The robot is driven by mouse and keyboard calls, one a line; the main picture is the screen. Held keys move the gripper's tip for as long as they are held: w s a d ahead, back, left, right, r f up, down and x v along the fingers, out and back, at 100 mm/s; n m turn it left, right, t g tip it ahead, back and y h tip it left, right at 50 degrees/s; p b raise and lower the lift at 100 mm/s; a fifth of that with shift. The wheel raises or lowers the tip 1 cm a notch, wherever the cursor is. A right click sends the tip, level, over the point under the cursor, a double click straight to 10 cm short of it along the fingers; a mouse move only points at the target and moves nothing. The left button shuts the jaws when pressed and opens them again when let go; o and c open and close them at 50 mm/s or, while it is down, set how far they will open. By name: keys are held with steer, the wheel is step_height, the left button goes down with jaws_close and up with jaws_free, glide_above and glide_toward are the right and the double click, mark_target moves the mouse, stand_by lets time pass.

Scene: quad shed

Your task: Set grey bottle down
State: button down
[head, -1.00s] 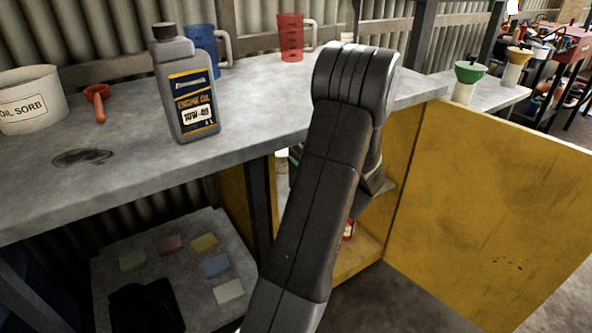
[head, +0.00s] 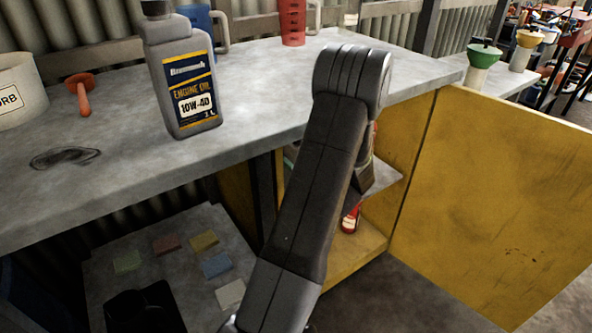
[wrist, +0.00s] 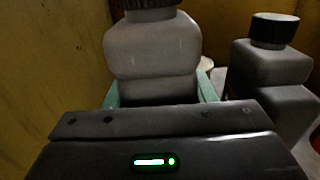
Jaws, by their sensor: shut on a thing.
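A grey bottle with a dark cap (wrist: 152,45) stands upright between the teal fingers of my gripper (wrist: 158,92) in the wrist view. My gripper is shut on it, around its lower body. The bottle's base is hidden behind the gripper body, so I cannot tell whether it touches a surface. In the head view my arm hides the gripper and this bottle; the arm reaches toward the open yellow cabinet (head: 405,145) under the bench.
Another grey bottle with a black cap (wrist: 270,75) stands close on the right in the wrist view. A yellow wall (wrist: 50,60) is close on the left. A grey engine oil bottle (head: 184,75) stands on the bench (head: 120,175). The yellow door (head: 495,200) hangs open.

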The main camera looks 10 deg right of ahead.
steer(key=shift+f+b, duration=0.5)
steer(key=shift+f, duration=1.15)
steer(key=shift+f, duration=0.2)
steer(key=c, duration=0.6)
jaws_free()
steer(key=shift+r, duration=0.15)
steer(key=p+v, duration=0.2)
steer(key=v, duration=1)
